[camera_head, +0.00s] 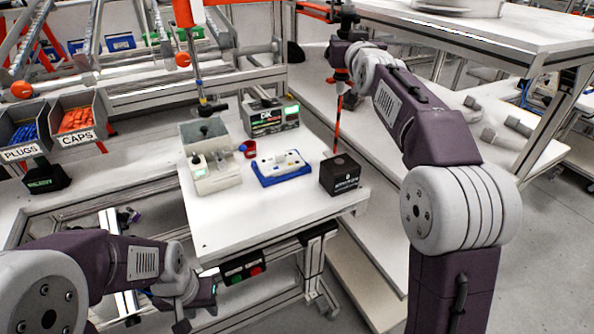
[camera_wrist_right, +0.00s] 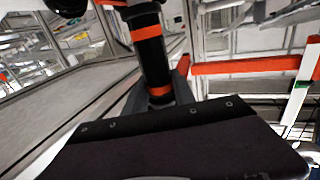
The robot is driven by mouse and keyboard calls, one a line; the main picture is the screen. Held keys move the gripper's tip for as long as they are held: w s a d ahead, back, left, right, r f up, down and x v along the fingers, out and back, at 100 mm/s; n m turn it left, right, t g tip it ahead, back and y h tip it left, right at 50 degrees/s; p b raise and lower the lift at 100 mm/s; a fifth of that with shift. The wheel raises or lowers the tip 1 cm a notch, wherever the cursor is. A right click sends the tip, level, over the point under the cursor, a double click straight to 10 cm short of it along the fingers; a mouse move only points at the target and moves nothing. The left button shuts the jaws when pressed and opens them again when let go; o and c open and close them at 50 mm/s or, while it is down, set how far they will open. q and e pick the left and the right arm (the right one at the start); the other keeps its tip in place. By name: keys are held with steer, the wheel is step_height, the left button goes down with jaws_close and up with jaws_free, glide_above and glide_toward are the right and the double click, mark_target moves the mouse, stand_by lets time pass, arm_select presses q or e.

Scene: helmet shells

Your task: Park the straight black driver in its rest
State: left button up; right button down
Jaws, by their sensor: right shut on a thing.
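My right gripper (camera_head: 341,77) is shut on the straight black driver, high above the right side of the white bench. In the right wrist view the driver (camera_wrist_right: 154,60) is a black cylinder with orange bands, between the fingers (camera_wrist_right: 153,97). In the head view its thin red-orange shaft (camera_head: 338,112) points down, nearly upright. The shaft's lower end shows close to the top of a black box with a white label (camera_head: 341,176), probably the rest. I cannot tell whether they touch. My left gripper (camera_head: 183,322) is low at the left, before the bench; its fingers are unclear.
On the bench are a blue fixture with a white part (camera_head: 280,166), a red cup (camera_head: 249,149), a grey feeder (camera_head: 211,161) and a display unit (camera_head: 270,117). Another tool (camera_head: 206,100) hangs above. PLUGS (camera_head: 22,135) and CAPS (camera_head: 77,120) bins stand left. The bench front is clear.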

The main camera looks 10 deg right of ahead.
steer(key=shift+r, duration=0.1)
stand_by(0.3)
steer(key=c, duration=1)
jaws_free()
steer(key=shift+o, duration=0.2)
steer(key=o, duration=0.8)
steer(key=shift+c, duration=0.2)
steer(key=s+b, duration=0.5)
steer(key=s, duration=0.6)
steer(key=shift+b, duration=0.35)
